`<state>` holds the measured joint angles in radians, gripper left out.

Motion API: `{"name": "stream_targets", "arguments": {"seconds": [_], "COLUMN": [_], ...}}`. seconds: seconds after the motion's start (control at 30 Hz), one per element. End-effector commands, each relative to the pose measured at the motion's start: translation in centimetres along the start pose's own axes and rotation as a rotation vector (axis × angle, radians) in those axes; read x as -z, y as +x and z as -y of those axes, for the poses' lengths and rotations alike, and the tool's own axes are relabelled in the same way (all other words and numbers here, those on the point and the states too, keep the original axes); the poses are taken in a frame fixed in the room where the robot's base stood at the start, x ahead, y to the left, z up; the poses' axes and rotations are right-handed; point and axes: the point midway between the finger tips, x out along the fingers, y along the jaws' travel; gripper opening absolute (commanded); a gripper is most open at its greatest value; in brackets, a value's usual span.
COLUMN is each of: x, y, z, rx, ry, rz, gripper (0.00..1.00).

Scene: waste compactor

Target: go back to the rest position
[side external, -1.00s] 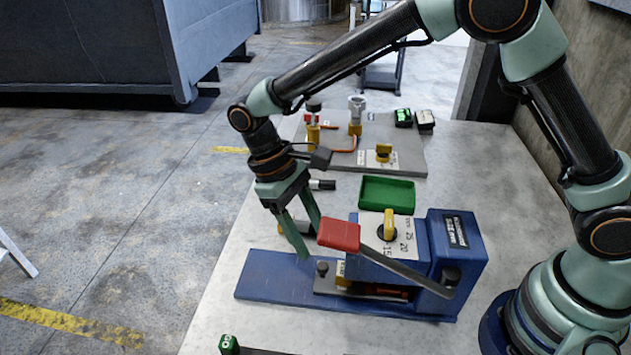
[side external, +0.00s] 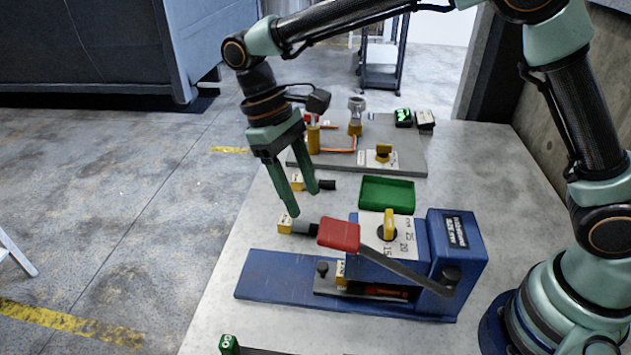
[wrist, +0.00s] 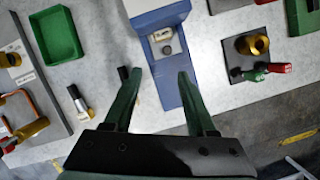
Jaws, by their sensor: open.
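My gripper (side external: 303,202) is open and empty, pointing down above the left side of the table (side external: 450,190). In the wrist view my gripper (wrist: 159,76) shows its two green fingers spread, with nothing between them. In the side view the fingers are up and left of the blue press (side external: 455,240) with its red lever handle (side external: 338,235). Part of the blue press (wrist: 165,75) also shows below the fingers in the wrist view.
An empty green tray (side external: 387,194) lies behind the press.

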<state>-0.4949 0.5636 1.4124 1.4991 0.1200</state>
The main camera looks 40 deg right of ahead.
Motion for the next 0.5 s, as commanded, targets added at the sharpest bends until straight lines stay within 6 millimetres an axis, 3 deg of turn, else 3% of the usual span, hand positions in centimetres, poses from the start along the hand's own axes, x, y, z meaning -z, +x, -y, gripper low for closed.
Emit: {"name": "stream_targets", "arguments": {"seconds": [0.2, 0.5], "x": [-3.2, -8.6], "y": [-3.2, -4.9], "z": [-4.7, -10.0], "rx": [0.045, 0.069], "ry": [0.081, 0.196], "rz": [-0.172, -0.415], "gripper": [0.57, 0.57]}}
